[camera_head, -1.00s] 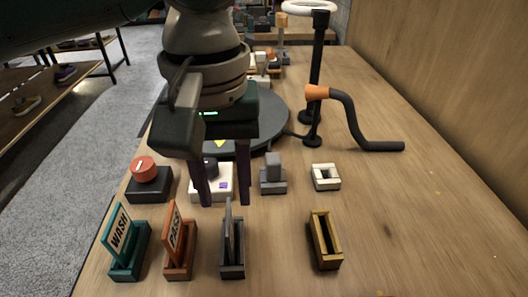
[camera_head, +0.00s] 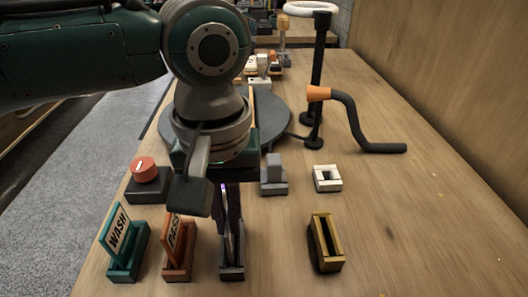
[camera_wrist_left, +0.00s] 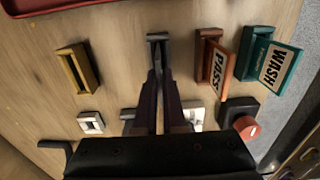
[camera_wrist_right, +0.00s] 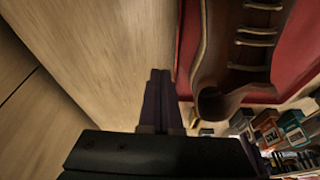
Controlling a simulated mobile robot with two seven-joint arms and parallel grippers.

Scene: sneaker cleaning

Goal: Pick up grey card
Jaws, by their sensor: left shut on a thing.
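The grey card (camera_head: 229,240) stands upright in its dark grey holder (camera_head: 232,271) on the table, in the head view. My left gripper (camera_head: 228,226) reaches down over the holder, its fingers shut on the card from both sides. In the left wrist view the fingers (camera_wrist_left: 159,72) close together just in front of the grey holder (camera_wrist_left: 158,37), and they hide most of the card. In the right wrist view my right gripper (camera_wrist_right: 160,74) has its fingers together with nothing seen between them, near a brown shoe (camera_wrist_right: 236,62) on a red surface.
A teal WASH card (camera_head: 119,231) and an orange PASS card (camera_head: 174,231) stand in holders to the left. An empty yellow holder (camera_head: 326,242) stands to the right. A red-topped button (camera_head: 145,170) and a white square piece (camera_head: 327,178) lie behind.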

